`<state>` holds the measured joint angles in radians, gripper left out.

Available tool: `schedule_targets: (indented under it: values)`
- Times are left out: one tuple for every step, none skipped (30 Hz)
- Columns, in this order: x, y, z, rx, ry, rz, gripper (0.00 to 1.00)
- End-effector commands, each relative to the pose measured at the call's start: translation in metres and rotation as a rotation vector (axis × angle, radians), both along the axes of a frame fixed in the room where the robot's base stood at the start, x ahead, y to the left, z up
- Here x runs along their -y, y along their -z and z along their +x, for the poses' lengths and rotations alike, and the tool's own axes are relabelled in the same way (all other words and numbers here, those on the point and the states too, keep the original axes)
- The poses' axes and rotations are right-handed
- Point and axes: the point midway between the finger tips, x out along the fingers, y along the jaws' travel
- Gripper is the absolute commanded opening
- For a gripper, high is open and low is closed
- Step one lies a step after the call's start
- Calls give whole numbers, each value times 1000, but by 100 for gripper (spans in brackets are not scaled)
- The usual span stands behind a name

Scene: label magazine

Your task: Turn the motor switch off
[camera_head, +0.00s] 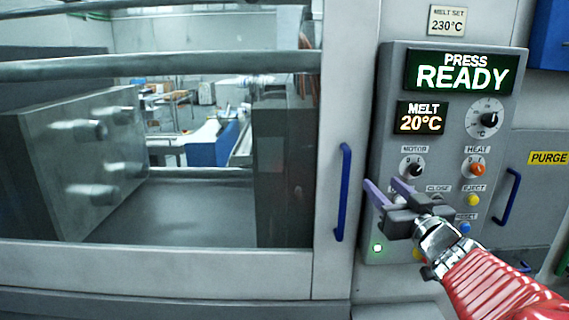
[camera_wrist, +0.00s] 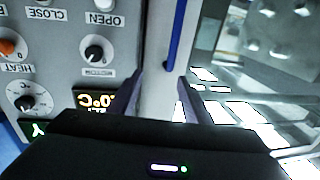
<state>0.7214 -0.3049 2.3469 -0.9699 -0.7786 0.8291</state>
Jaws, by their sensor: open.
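The motor switch is a round black knob (camera_head: 412,169) under a MOTOR label on the grey control panel (camera_head: 388,85). In the head view it sits just above and right of my fingertips. It also shows in the wrist view, turned upside down, as the black knob (camera_wrist: 96,50) left of my fingers. I cannot tell for sure which way its pointer is set. My gripper (camera_head: 386,187) is open and empty, in front of the panel's lower left part. In the wrist view the gap between my fingers (camera_wrist: 160,82) faces the door frame, clear of the knob.
An orange HEAT knob (camera_head: 474,169) and a temperature dial (camera_head: 487,119) are right of the motor switch. Yellow EJECT (camera_head: 473,200) and blue RESET (camera_head: 464,228) buttons lie near my arm. A blue door handle (camera_head: 343,192) stands left of my gripper. Screens read READY and MELT 20°C.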

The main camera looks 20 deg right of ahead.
Motion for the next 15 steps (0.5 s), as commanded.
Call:
schedule_targets:
  values:
    - [10, 0, -5, 2, 11, 8, 45]
    - [15, 0, -8, 2, 19, 15, 45]
    - [23, 0, -13, 0, 32, 23, 45]
    - [29, 1, -16, 0, 44, 30, 45]
    - [36, 1, -20, -1, 56, 37, 45]
    - [45, 2, -26, -3, 74, 46, 45]
    - [51, 2, -30, -3, 86, 54, 45]
    - [58, 3, -35, -4, 99, 62, 45]
    - [67, 3, -41, -4, 117, 72, 45]
    - [74, 4, -46, -4, 130, 80, 45]
    - [80, 4, -51, -4, 143, 87, 45]
    - [88, 5, -57, -5, 158, 97, 45]
    - [92, 5, -61, -5, 167, 102, 45]
    - [96, 5, -64, -5, 176, 109, 45]
    - [101, 6, -68, -5, 186, 115, 45]
